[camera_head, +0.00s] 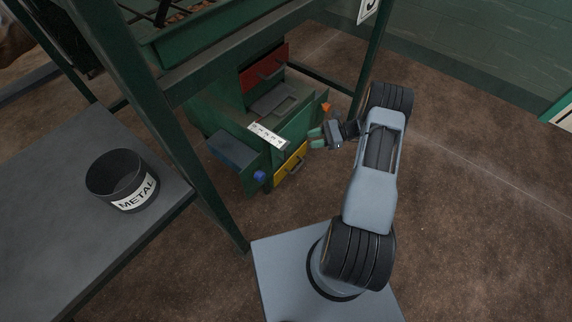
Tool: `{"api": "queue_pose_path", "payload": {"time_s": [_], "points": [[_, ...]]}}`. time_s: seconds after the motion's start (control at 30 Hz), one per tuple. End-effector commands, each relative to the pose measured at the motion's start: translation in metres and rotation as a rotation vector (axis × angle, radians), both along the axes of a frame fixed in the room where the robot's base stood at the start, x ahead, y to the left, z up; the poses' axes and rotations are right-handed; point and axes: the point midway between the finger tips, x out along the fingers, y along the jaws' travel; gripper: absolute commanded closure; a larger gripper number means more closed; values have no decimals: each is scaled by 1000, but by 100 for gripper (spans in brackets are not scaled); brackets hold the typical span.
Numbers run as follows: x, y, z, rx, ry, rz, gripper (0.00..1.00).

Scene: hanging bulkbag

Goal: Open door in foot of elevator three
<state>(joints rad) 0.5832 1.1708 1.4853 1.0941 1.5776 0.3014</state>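The green elevator foot (235,125) stands low inside a green steel frame. It carries a red panel (264,68) with a dark handle near the top and a yellow panel (290,166) with a dark handle low at the front. A blue-grey box-like part (233,150) juts out at its left, with a blue knob (259,176) below. An orange part (326,107) sits at its right corner. I cannot tell which panel is the door. My gripper (314,138) is just right of the foot, its two greenish fingers apart and empty, pointing left towards it.
A black bin labelled METAL (121,183) stands on a grey table (60,235) at the left. A green frame post (175,130) rises between table and foot. A partly cut-off sign (368,9) hangs on the right post. The brown floor (470,190) at the right is clear.

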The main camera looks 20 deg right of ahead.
Motion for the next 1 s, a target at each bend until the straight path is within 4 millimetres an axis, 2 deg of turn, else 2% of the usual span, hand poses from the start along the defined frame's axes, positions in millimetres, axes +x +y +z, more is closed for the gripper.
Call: {"api": "queue_pose_path", "payload": {"time_s": [0.03,0.1,0.2,0.3,0.47,1.0], "points": [[-2,-7,-37,51,23,-45,64],[-3,-14,-63,109,44,-99,64],[-6,-22,-90,173,62,-156,64],[-8,-26,-106,213,73,-192,64],[-6,-19,-116,239,79,-214,64],[27,72,-116,237,81,-212,64]]}}
